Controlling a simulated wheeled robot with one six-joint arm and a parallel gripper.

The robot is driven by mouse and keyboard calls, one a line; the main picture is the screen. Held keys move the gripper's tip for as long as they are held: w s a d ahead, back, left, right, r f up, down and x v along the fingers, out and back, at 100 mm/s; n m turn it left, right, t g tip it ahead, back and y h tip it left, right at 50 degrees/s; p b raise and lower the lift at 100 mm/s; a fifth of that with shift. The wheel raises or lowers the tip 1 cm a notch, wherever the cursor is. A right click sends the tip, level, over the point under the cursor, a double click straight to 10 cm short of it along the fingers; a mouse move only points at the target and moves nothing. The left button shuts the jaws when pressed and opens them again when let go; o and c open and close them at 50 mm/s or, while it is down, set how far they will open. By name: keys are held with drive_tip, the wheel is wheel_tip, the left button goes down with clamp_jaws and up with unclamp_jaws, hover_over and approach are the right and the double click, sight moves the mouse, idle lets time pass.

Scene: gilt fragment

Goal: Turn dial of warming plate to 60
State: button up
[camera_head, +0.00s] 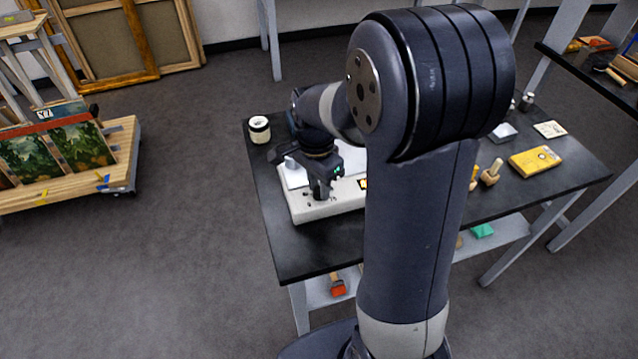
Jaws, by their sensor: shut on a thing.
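The warming plate (300,211) is a white box with a pale flat top, on the left part of the dark table. Dark marks of its dial scale show on the front face. My gripper (321,192) reaches down at that front face and is shut on the dial, which the fingers hide. The pointer and the setting it stands at cannot be read. My arm covers the right part of the warming plate.
A yellow box (535,161) and a wooden-handled tool (491,173) lie at the right. A cart with paintings (125,150) stands on the floor at left.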

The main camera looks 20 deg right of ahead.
sight(317, 187)
drive_tip(key=o, duration=1)
wheel_tip(317, 187, up, 11)
drive_tip(key=shift+w+a, duration=0.15)
drive_tip(key=shift+w, duration=0.15)
drive_tip(key=shift+f, duration=0.2)
drive_tip(key=f, duration=1)
drive_tip(key=shift+s+f, duration=0.35)
drive_tip(key=shift+r, duration=0.1)
